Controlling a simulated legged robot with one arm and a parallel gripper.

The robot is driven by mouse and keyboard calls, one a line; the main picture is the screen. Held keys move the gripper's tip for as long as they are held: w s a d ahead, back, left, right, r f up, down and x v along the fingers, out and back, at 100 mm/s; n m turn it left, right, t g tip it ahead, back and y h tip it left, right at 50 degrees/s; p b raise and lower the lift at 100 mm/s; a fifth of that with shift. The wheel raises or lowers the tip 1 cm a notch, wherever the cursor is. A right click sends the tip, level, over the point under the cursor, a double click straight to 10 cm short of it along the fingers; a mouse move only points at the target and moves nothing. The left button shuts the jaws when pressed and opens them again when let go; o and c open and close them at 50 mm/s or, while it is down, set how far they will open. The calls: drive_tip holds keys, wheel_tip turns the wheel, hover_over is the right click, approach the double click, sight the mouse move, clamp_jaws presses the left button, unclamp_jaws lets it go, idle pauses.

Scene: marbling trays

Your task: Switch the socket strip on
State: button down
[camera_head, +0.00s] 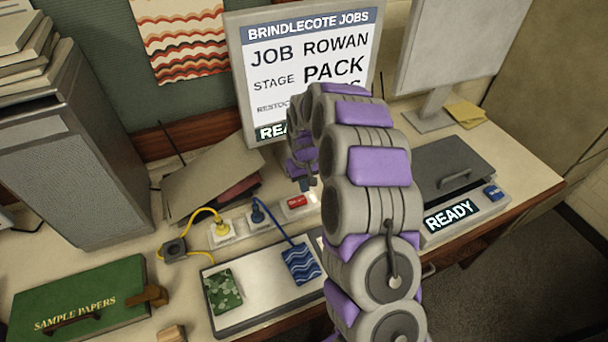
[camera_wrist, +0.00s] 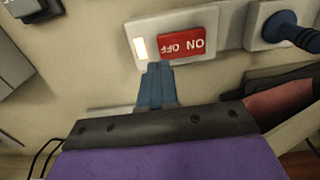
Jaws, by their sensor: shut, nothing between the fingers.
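The white socket strip (camera_head: 240,229) lies on the desk behind a pale tray, with a yellow plug (camera_head: 221,230) and a blue plug (camera_head: 257,213) in it. Its red switch (camera_head: 296,202) is at the right end. In the wrist view the red switch (camera_wrist: 190,46) reads ON and OFF upside down, beside a bright pale-yellow lamp window (camera_wrist: 140,48). My gripper (camera_wrist: 156,68) is shut and empty, its blue fingertips at the switch's lower left edge by the lamp window. I cannot tell whether they touch. The gripper tip (camera_head: 305,185) also shows just behind the switch in the head view.
The tray (camera_head: 258,298) holds a green patterned piece (camera_head: 222,292) and a blue wavy one (camera_head: 301,264). Cords run from the plugs. A monitor (camera_head: 235,70) stands behind my arm. A device reading READY (camera_head: 470,218) is at right, a green box (camera_head: 85,295) at left.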

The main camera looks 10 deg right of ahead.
wheel_tip(320, 180, down, 2)
drive_tip(key=shift+f, duration=0.2)
drive_tip(key=shift+r, duration=0.85)
drive_tip(key=shift+r+p, duration=0.4)
drive_tip(key=shift+r, duration=0.05)
wheel_tip(320, 180, up, 13)
drive_tip(key=d+p, duration=0.2)
drive_tip(key=shift+w+f+p, duration=0.15)
drive_tip(key=shift+w+p, duration=0.1)
drive_tip(key=shift+p, duration=0.05)
